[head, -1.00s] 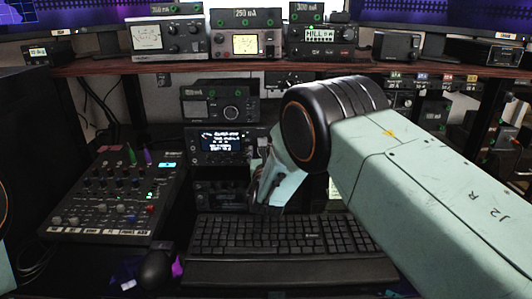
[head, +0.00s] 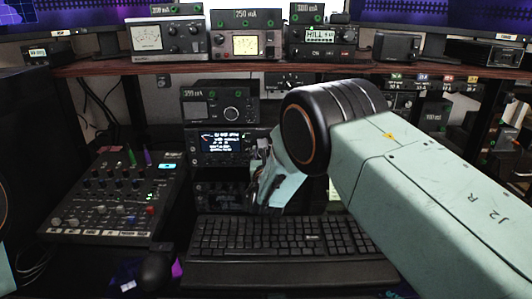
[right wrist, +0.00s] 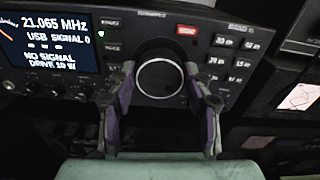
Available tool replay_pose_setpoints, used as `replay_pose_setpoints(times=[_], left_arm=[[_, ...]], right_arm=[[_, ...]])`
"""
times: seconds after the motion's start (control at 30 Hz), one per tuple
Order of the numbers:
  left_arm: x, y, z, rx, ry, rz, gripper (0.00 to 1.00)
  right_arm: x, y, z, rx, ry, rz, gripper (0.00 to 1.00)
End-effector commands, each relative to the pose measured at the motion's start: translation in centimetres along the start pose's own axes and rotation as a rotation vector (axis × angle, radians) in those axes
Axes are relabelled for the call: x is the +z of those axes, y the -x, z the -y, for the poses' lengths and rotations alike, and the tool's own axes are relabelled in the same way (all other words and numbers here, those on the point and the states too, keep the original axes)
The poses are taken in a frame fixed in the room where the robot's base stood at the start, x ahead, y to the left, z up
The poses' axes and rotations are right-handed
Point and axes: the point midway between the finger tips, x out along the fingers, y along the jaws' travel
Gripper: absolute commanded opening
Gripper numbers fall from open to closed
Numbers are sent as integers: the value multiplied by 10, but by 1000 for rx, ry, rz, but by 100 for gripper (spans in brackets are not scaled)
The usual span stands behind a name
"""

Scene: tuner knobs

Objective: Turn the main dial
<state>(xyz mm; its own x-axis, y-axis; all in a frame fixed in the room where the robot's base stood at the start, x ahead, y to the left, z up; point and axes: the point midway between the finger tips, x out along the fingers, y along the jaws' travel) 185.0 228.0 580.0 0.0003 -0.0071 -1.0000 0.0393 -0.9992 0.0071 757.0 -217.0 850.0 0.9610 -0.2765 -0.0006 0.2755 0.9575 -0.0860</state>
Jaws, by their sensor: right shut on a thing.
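The main dial (right wrist: 160,78) is a round dark knob with a bright ring, on a black radio beside its screen, which reads 21.065 MHz. In the head view the radio (head: 222,146) stands on the desk behind the keyboard; my right arm and gripper hide its dial. My right gripper (right wrist: 160,72) is shut on the dial, with one finger at its left side and one at its right. It also shows from behind in the head view (head: 265,160). My left gripper is out of view.
A black keyboard (head: 280,236) lies below my right gripper. A mixer (head: 112,195) and a mouse (head: 158,268) are to the left. Another radio (head: 220,103) sits above the main one, under a wooden shelf (head: 165,67) of instruments.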

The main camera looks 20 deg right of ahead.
Motion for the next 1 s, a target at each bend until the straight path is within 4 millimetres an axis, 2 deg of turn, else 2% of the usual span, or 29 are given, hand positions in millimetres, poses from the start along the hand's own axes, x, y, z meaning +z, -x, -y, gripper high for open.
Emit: replay_pose_setpoints(times=[0.67,1.0], left_arm=[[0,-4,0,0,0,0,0],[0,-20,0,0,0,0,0]], right_arm=[[1,-1,0,0,-51,3,19],[-1,-1,0,0,-258,3,19]])
